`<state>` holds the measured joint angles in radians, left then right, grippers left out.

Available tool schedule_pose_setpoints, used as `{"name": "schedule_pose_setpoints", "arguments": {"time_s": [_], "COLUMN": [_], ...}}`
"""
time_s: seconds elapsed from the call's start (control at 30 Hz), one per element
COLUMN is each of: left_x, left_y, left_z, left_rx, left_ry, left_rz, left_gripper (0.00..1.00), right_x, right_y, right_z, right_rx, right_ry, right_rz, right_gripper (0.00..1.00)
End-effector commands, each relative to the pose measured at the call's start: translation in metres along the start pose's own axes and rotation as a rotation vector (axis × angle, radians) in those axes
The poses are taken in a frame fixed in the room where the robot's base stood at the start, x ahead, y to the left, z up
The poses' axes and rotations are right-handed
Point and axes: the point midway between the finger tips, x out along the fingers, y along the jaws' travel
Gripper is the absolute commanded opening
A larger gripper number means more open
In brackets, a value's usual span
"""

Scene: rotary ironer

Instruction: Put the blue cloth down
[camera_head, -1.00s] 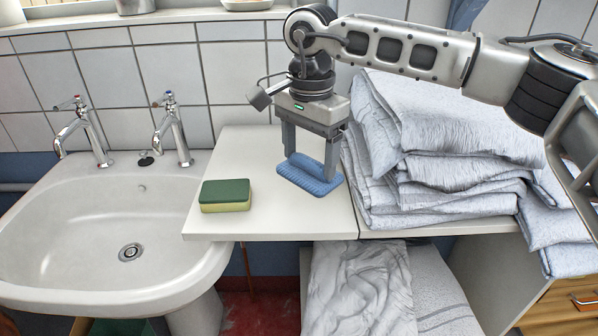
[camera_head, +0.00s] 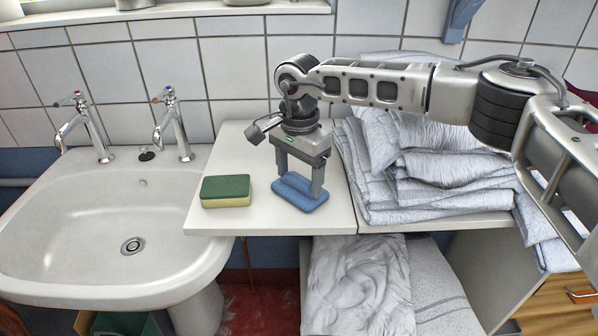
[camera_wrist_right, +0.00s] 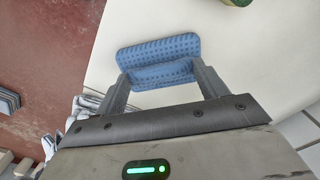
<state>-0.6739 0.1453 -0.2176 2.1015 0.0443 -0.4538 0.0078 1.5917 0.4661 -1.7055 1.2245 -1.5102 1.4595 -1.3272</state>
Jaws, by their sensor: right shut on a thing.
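The blue cloth (camera_head: 301,192) is a small, folded-looking pad with a dotted texture, at the white counter (camera_head: 240,150). My right gripper (camera_head: 299,184) comes down on it from above with a finger at each side. It is shut on the cloth, which also shows between and beyond the fingers in the right wrist view (camera_wrist_right: 158,48). The cloth is at or just above the counter top; I cannot tell whether it touches. My left gripper is not in view.
A green and yellow sponge (camera_head: 225,191) lies left of the cloth. A white sink (camera_head: 105,215) with two taps is further left. A tall stack of folded grey-white linen (camera_head: 440,165) stands close on the right. Counter behind the sponge is bare.

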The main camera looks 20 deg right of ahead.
Motion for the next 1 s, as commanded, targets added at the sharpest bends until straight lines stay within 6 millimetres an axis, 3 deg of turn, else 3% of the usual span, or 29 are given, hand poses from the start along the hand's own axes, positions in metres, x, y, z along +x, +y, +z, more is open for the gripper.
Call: {"name": "schedule_pose_setpoints", "arguments": {"time_s": [0.03,0.07,0.1,0.13,0.53,1.0], "left_x": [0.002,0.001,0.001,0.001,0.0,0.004], "left_y": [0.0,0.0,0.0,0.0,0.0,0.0], "left_z": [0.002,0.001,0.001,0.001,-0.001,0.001], "left_rx": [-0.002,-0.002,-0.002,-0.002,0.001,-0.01], "left_ry": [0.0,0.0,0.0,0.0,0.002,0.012], "left_rz": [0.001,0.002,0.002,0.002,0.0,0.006], "left_gripper": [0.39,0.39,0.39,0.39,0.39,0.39], "right_x": [0.003,0.002,0.002,0.002,-0.009,-0.101], "right_y": [0.0,0.0,0.0,0.0,-0.001,0.0], "right_z": [0.0,0.0,0.0,0.0,0.0,0.0], "right_rx": [0.0,0.0,0.0,0.0,0.001,0.0], "right_ry": [-0.001,0.0,0.0,0.0,0.0,0.001], "right_rz": [0.001,0.001,0.001,0.001,-0.003,-0.002], "right_gripper": [0.5,0.8,0.91,0.94,0.94,0.94]}}
